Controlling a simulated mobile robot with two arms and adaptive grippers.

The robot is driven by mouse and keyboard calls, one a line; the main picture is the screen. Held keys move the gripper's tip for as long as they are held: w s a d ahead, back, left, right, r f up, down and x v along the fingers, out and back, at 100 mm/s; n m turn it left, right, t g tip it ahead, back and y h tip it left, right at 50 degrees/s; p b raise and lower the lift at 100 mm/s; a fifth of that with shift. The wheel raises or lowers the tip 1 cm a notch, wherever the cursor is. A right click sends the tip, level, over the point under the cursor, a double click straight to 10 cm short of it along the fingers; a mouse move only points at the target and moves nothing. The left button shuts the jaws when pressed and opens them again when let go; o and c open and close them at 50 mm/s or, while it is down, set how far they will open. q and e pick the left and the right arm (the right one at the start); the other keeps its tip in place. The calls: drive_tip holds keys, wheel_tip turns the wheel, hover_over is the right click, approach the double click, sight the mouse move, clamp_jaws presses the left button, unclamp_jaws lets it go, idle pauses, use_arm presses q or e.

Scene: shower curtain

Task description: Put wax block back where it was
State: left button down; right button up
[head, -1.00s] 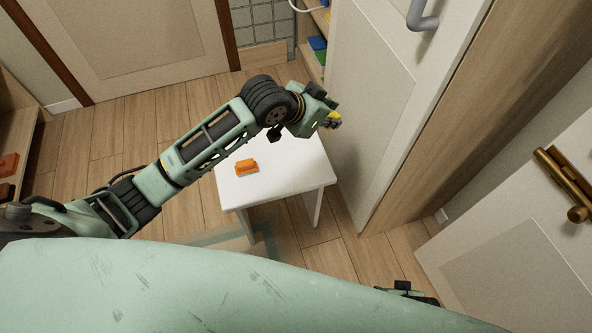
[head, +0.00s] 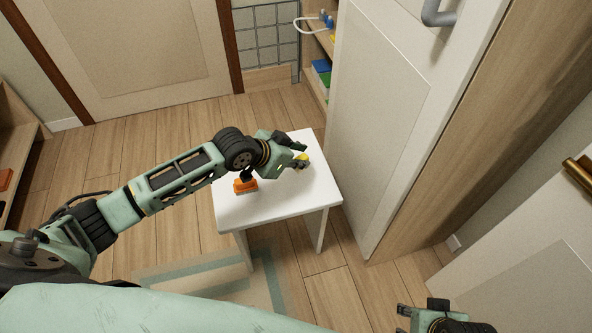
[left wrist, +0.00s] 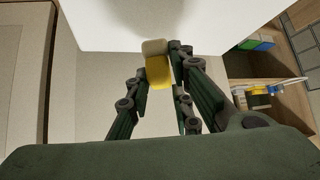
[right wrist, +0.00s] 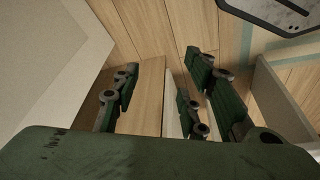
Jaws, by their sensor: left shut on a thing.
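The wax block (head: 304,158) is yellow and held at the tips of my left gripper (head: 299,161), over the right part of the white table (head: 275,207). In the left wrist view the block (left wrist: 158,72) shows a yellow part and a cream part, gripped between the fingertips. The white tabletop (left wrist: 120,22) lies beyond it; I cannot tell whether the block touches it. My right gripper (right wrist: 157,92) is open with nothing between its fingers. In the head view it shows at the lower right (head: 402,318).
An orange item (head: 245,186) lies on the table's left part, beside my left arm. A shelf (head: 320,45) with blue and green items stands behind a white door (head: 375,110). Open shelving is at the left edge. The table's front part is clear.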

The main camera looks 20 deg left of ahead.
sight(294, 169)
use_arm(q)
drive_tip(key=shift+a+f, duration=0.15)
drive_tip(key=shift+a, duration=0.1)
drive_tip(key=shift+f, duration=0.35)
wheel_tip(294, 169, down, 3)
drive_tip(key=shift+b, duration=0.65)
drive_tip(key=shift+f, duration=0.1)
use_arm(e)
drive_tip(key=v, duration=0.4)
drive_tip(key=shift+d+r, duration=0.1)
drive_tip(key=shift+r, duration=0.2)
use_arm(q)
drive_tip(key=shift+f, duration=0.15)
drive_tip(key=c, duration=1.6)
unclamp_jaws()
drive_tip(key=shift+o, duration=0.2)
